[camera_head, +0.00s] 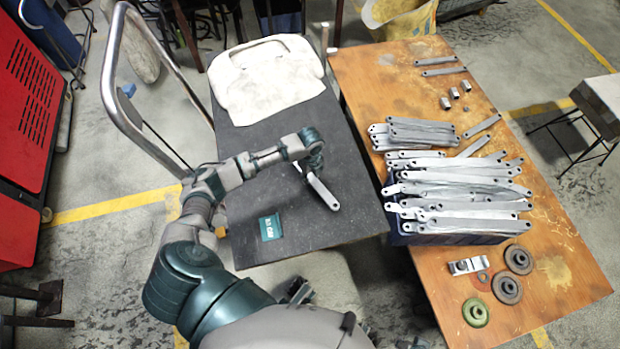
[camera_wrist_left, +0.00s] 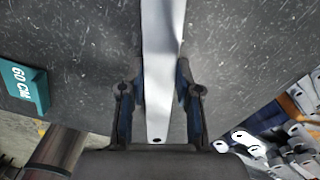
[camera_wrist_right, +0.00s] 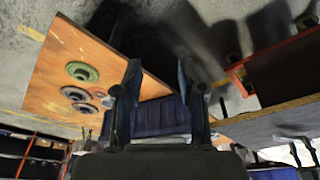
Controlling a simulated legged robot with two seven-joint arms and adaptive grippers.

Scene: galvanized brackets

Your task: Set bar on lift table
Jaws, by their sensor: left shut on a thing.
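My left gripper (camera_head: 310,168) is over the dark lift table (camera_head: 350,232), shut on a grey metal bar (camera_head: 322,193). In the left wrist view the bar (camera_wrist_left: 161,50) runs lengthwise between the two fingers, with a hole at its near end. The bar is low over the table top; I cannot tell whether it touches it. Several similar bars (camera_head: 470,207) are piled in a dark blue crate (camera_head: 425,240) on the wooden table (camera_head: 560,225). My right gripper (camera_wrist_right: 160,85) is open and empty, with its fingers apart, in the right wrist view.
A pale moulded panel (camera_head: 268,85) covers the far end of the lift table. A teal box (camera_head: 270,227) sits near its left edge. The metal push handle (camera_head: 122,85) rises at left. Round flanged parts (camera_head: 507,289) lie on the wooden table.

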